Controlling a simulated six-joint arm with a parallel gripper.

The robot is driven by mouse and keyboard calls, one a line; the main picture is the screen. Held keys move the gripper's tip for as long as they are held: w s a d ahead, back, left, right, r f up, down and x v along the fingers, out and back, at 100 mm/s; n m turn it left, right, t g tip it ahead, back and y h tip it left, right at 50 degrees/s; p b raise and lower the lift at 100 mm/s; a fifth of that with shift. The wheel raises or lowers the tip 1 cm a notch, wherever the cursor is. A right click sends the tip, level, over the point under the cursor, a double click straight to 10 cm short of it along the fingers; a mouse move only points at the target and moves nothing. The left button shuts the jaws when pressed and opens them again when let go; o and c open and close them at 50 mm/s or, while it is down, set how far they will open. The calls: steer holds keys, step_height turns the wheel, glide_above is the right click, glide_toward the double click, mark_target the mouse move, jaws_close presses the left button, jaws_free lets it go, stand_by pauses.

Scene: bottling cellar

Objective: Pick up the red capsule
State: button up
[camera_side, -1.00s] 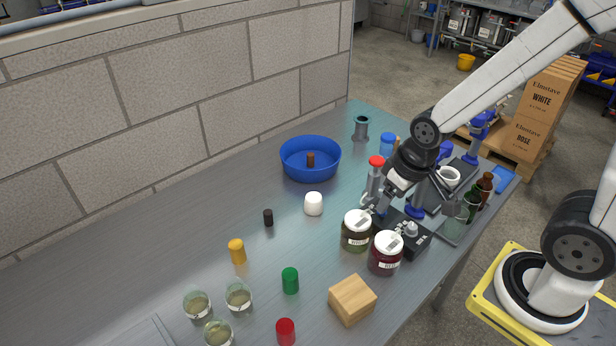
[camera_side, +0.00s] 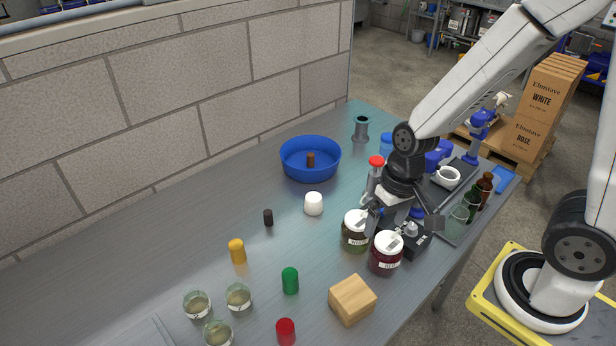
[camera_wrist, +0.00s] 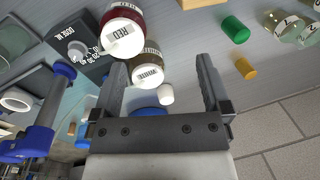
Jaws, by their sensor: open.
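The red capsule (camera_side: 286,331) stands upright on the table at the bottom edge of the side view, in front of the green capsule (camera_side: 290,281) and left of the wooden block (camera_side: 352,299). I cannot make it out in the wrist view. My gripper (camera_side: 398,226) is over the two lidded jars at the right part of the table, well away from the red capsule. In the wrist view my gripper (camera_wrist: 160,75) is open, with nothing clearly held between its fingers. The green capsule also shows in the wrist view (camera_wrist: 235,29).
A jar with dark red contents (camera_side: 386,254) and a greenish jar (camera_side: 356,232) stand close below my gripper. Yellow (camera_side: 237,251), black (camera_side: 268,217) and white (camera_side: 313,203) capsules stand farther left. A blue bowl (camera_side: 311,160) is behind. Three glasses (camera_side: 239,297) stand left of the red capsule.

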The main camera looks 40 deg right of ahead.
steer(key=s+a+f+m+g+y, duration=0.2)
steer(key=a+f+m+g+y, duration=0.15)
steer(key=a, duration=0.35)
steer(key=m+t+y, duration=0.3)
steer(key=m+y, duration=0.5)
steer(key=m, duration=0.3)
glide_above(289, 323)
steer(key=shift+s+d+f+g, duration=0.15)
steer(key=shift+f, duration=0.4)
steer(key=shift+s+d+f+g, duration=0.1)
steer(key=shift+s+d+f, duration=0.05)
steer(key=shift+f, duration=0.4)
steer(key=shift+w+a+f+m+y, duration=0.1)
steer(key=shift+w+a+m+y, duration=0.2)
steer(key=shift+m, duration=0.15)
steer(key=shift+f, duration=0.1)
steer(key=shift+f, duration=1.85)
steer(key=shift+f, duration=0.1)
